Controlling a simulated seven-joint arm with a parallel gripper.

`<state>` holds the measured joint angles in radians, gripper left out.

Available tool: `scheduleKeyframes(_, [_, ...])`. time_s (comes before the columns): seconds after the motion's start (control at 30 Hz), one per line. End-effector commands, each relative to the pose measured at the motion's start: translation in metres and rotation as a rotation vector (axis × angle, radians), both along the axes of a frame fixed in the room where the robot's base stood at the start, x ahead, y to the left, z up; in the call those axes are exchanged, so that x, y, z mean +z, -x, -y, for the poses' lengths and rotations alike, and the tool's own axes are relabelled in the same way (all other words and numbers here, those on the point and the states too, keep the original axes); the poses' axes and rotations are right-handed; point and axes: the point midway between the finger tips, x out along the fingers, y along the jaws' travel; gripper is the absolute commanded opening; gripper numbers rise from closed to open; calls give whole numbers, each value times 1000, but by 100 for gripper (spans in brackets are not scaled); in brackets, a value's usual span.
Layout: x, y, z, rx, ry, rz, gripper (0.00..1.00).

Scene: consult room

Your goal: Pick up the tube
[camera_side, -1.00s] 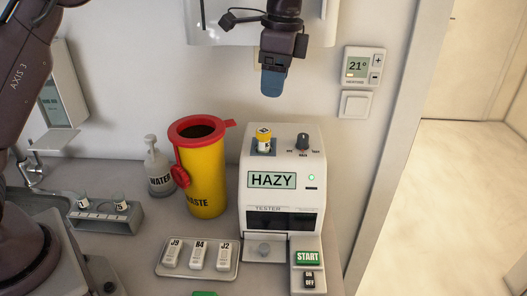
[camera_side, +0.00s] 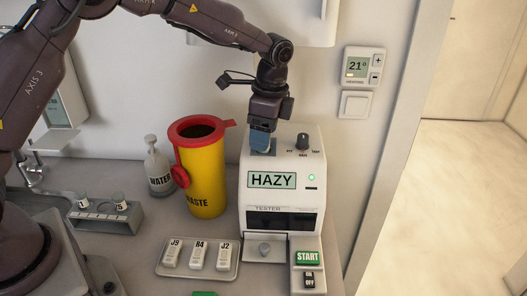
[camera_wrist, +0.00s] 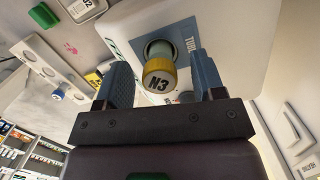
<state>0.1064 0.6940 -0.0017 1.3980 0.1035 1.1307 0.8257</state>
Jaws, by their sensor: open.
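The tube (camera_wrist: 159,74) has a yellow cap marked N3 and stands in the socket on top of the white tester (camera_side: 284,222). In the side view my gripper (camera_side: 261,142) is down over that socket and hides the tube. In the wrist view the tube's cap lies between the two blue fingers of my gripper (camera_wrist: 160,78), with gaps on both sides. The gripper is open and holds nothing. The tester's screen reads HAZY.
A knob (camera_side: 302,141) stands on the tester just right of my gripper. The yellow waste bin (camera_side: 205,178) and water bottle (camera_side: 158,168) are to the left. A tray (camera_side: 186,273) with labelled pieces and a rack (camera_side: 102,219) with small tubes are on the counter.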

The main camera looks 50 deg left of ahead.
Motion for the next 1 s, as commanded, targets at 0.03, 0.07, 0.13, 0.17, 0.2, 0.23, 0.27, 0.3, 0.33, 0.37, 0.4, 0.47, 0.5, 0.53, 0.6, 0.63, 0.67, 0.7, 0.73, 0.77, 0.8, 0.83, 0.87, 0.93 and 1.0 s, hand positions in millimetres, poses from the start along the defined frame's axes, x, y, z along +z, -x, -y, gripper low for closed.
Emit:
scheduleKeyframes(0.03, [-5, 1, 0, 0, 0, -1, 63])
scheduleKeyframes(0.07, [-6, 1, 0, 0, 1, -1, 63])
scheduleKeyframes(0.13, [-8, 1, -1, 0, 0, 0, 63])
scheduleKeyframes(0.17, [-8, 1, -1, 0, 0, 1, 63])
scheduleKeyframes(0.2, [-8, 1, -1, 0, 0, 1, 63])
scheduleKeyframes(0.23, [-8, 1, -1, 0, 0, 1, 63])
scheduleKeyframes(0.27, [-8, 1, -1, 0, 0, 1, 63])
scheduleKeyframes(0.3, [-8, 1, -1, 0, 0, 1, 63])
scheduleKeyframes(0.33, [-8, 1, -1, 0, 0, 1, 60])
scheduleKeyframes(0.37, [-8, 1, -1, 0, 0, 1, 53])
scheduleKeyframes(0.4, [-8, 1, -1, 0, 0, 1, 44])
scheduleKeyframes(0.47, [-8, 1, -1, 0, 0, 1, 30])
scheduleKeyframes(0.5, [-8, 1, -1, 0, 0, 1, 21])
scheduleKeyframes(0.53, [-8, 1, -1, 0, 0, 1, 14])
scheduleKeyframes(0.6, [-8, 1, -1, 0, 0, 1, 9])
scheduleKeyframes(0.63, [-8, 1, -1, 0, 0, 1, 9])
scheduleKeyframes(0.67, [-8, 1, -1, 0, 0, 1, 6])
scheduleKeyframes(0.7, [-8, 0, -1, 0, 0, 1, 6])
scheduleKeyframes(0.73, [-8, 0, -1, 0, 0, 1, 6])
scheduleKeyframes(0.77, [-8, 0, -1, 0, 0, 1, 5])
scheduleKeyframes(0.8, [-8, 0, -1, 0, 0, 1, 5])
scheduleKeyframes(0.83, [-7, 0, -1, 0, 0, 1, 5])
scheduleKeyframes(0.87, [-7, 0, -1, 0, 0, 2, 5])
scheduleKeyframes(0.93, [-4, 0, 0, 0, 1, 3, 5])
scheduleKeyframes(1.0, [0, 0, 0, 0, 0, 4, 5])
